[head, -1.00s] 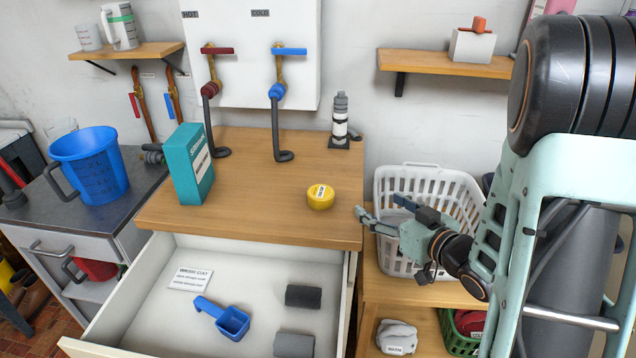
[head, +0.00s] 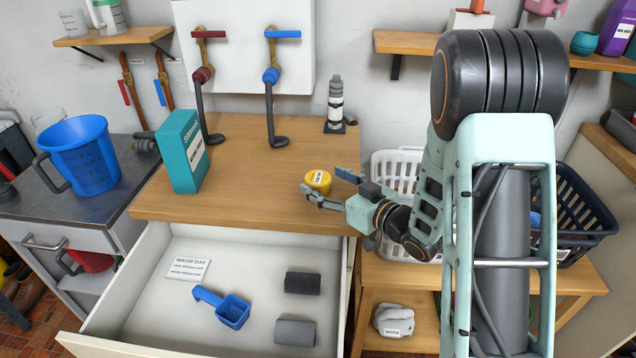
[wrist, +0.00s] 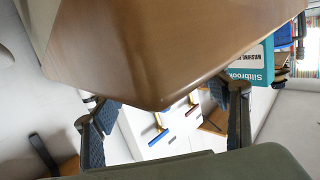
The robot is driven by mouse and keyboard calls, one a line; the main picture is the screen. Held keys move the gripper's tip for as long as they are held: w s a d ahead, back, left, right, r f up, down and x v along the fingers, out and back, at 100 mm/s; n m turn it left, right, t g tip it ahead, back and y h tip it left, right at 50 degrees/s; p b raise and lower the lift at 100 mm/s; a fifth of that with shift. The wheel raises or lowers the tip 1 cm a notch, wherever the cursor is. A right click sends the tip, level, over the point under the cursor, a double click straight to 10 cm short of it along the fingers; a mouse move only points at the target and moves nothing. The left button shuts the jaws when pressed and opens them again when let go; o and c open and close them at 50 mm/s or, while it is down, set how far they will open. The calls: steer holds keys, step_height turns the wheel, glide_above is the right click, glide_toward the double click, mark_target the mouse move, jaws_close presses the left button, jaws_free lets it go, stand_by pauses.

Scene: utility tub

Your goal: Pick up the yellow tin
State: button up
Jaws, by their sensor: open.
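The yellow tin (head: 318,181) is a short round tin with a white label on its lid. It stands upright near the right front of the wooden counter (head: 250,205) in the head view. My gripper (head: 321,182) is open, with its fingers pointing left from the counter's right side. In the head view its two fingertips appear on either side of the tin's right part; I cannot tell their depth or any contact.
A teal box (head: 181,152) stands left on the counter, with two tap pipes and a dark-and-white bottle (head: 335,105) behind. An open drawer (head: 150,290) lies below the counter front, holding a blue scoop (head: 231,311). A white basket (head: 395,165) stands right.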

steer(key=shift+w+a+f, duration=0.1)
steer(key=shift+w+a, duration=0.4)
steer(key=shift+c, duration=0.6)
steer(key=c, duration=1.2)
steer(key=shift+r, duration=0.2)
